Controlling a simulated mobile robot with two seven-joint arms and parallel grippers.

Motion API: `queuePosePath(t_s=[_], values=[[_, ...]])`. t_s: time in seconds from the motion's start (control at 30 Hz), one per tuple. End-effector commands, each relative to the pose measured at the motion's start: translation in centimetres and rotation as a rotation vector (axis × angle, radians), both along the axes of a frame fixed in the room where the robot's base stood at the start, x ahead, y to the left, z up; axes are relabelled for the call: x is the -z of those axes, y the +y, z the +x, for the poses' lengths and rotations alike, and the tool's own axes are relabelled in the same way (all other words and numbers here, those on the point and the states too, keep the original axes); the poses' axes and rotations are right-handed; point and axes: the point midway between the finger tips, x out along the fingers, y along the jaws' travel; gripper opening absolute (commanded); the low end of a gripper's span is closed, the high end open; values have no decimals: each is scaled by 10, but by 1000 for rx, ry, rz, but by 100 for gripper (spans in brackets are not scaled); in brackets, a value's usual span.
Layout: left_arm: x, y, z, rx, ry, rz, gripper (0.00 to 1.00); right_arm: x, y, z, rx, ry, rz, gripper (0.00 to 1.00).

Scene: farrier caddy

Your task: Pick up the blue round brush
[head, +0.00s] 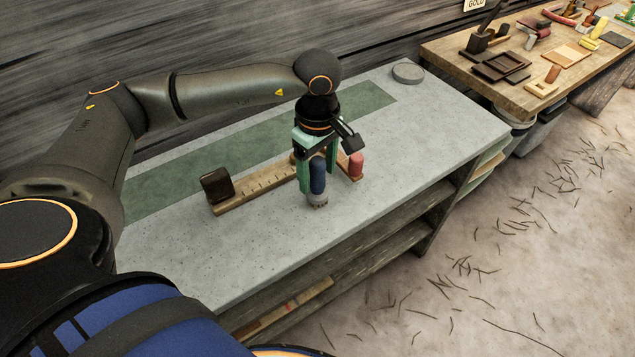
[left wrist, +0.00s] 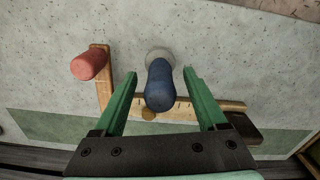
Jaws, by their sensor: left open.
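The blue round brush (head: 317,177) stands upright on the grey table, with its blue handle up and its pale round head (head: 318,200) at the bottom. In the left wrist view the blue handle (left wrist: 160,88) shows from above, with the pale head (left wrist: 160,55) beyond it. My left gripper (head: 317,180) has green fingers and points down at the brush. Its fingers (left wrist: 160,72) are open, one on each side of the handle, with a visible gap on both sides. The right gripper is not in view.
A wooden ruler-like piece (head: 258,190) with a dark block (head: 217,185) lies close behind and left of the brush. A red-handled item (head: 356,165) stands right of it. A grey disc (head: 408,73) is at the far corner. Another bench (head: 530,85) holds several tools.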

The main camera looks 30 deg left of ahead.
Motion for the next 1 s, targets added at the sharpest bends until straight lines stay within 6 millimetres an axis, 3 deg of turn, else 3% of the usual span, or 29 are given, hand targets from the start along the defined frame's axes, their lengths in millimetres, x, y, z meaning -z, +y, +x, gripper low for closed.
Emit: queuePosePath(t_s=[0.07, 0.67, 1.0], values=[[0, 0, 0, 0, 0, 0, 68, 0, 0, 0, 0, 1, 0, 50], [0, 0, 0, 0, 0, -1, 0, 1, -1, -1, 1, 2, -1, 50], [-1, 0, 0, 0, 0, -1, 0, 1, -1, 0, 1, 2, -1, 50]])
